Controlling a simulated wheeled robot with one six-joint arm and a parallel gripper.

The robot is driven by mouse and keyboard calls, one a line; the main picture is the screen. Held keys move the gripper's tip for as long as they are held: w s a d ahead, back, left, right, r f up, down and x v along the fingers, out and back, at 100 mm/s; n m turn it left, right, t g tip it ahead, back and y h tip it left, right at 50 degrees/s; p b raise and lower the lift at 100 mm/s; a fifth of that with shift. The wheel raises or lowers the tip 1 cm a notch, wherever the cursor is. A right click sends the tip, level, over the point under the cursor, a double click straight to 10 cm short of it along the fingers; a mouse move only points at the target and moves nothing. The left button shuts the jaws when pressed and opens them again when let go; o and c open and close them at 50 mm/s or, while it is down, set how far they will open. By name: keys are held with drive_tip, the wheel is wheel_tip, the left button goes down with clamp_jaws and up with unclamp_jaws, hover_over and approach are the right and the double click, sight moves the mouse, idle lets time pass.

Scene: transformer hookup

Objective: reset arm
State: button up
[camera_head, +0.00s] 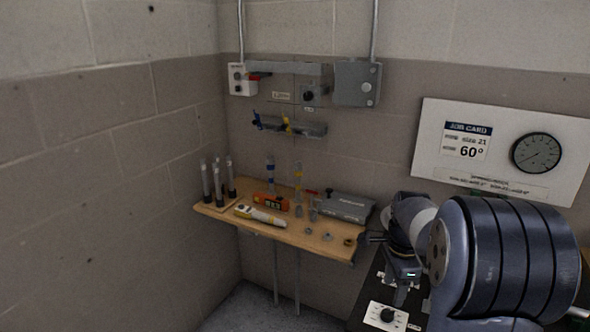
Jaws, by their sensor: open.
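My arm fills the lower right of the head view. My gripper (365,239) is the small dark end at the right edge of the wooden shelf (290,233). It looks empty, and its jaws are small and partly hidden by the arm. I cannot tell if it touches the shelf.
On the shelf are several grey cylinders (217,184), an orange device (271,202), a yellow-white tool (261,216), a grey case (341,207) and small rings. A job card board (467,140) with a gauge hangs right. A knob panel (387,316) sits below my arm.

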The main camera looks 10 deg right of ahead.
sight(388, 310)
wheel_tip(388, 310, down, 8)
drive_tip(key=shift+r, duration=0.15)
drive_tip(key=shift+r, duration=0.1)
idle(0.5)
